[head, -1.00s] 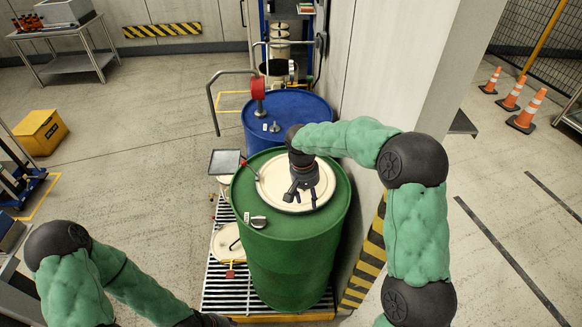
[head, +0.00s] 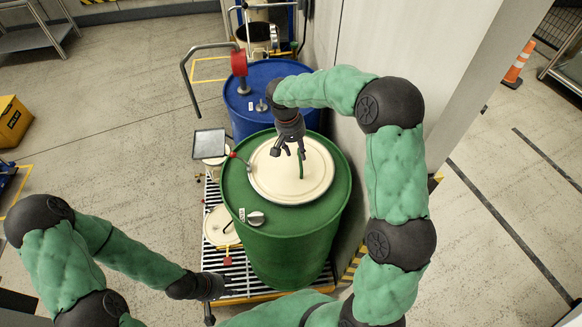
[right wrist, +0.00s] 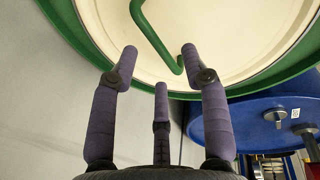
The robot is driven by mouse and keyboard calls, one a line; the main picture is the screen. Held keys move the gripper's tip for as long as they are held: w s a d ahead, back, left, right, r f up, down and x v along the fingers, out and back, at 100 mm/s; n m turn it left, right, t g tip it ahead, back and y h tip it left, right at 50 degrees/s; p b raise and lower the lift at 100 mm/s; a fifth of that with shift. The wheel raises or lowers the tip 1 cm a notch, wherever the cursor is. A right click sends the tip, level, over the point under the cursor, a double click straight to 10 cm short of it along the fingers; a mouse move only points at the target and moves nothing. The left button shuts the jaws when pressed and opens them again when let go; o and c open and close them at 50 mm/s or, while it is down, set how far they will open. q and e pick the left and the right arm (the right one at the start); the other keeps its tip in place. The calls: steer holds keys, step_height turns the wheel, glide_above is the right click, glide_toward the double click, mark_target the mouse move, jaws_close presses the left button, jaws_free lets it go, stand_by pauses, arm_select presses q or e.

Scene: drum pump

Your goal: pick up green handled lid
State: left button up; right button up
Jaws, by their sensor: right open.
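The cream lid (head: 270,185) with a green bar handle (head: 300,165) lies on top of the green drum (head: 285,250). My right gripper (head: 289,153) is open and empty above the lid, just left of the handle in the head view. In the right wrist view the handle (right wrist: 155,42) shows beyond the spread fingers of the gripper (right wrist: 160,55), with the lid (right wrist: 235,40) behind them. No contact with the handle shows. My left gripper (head: 208,298) is low, left of the green drum; its fingers are too unclear to judge.
A blue drum (head: 240,125) with a red hand pump (head: 239,63) stands behind the green drum. A grey square plate (head: 209,143) is at its left. Another cream lid (head: 216,238) lies on the slatted pallet (head: 238,285). A wall rises close on the right.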

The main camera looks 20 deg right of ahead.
mark_target(291, 164)
steer(key=shift+s+d+f+b, duration=0.15)
steer(key=shift+d+f, duration=0.25)
steer(key=shift+f, duration=1.1)
steer(key=shift+w+d+f+b, duration=0.15)
steer(key=shift+d+f, duration=0.25)
steer(key=shift+f, duration=1.05)
steer(key=shift+r, duration=0.1)
jaws_close()
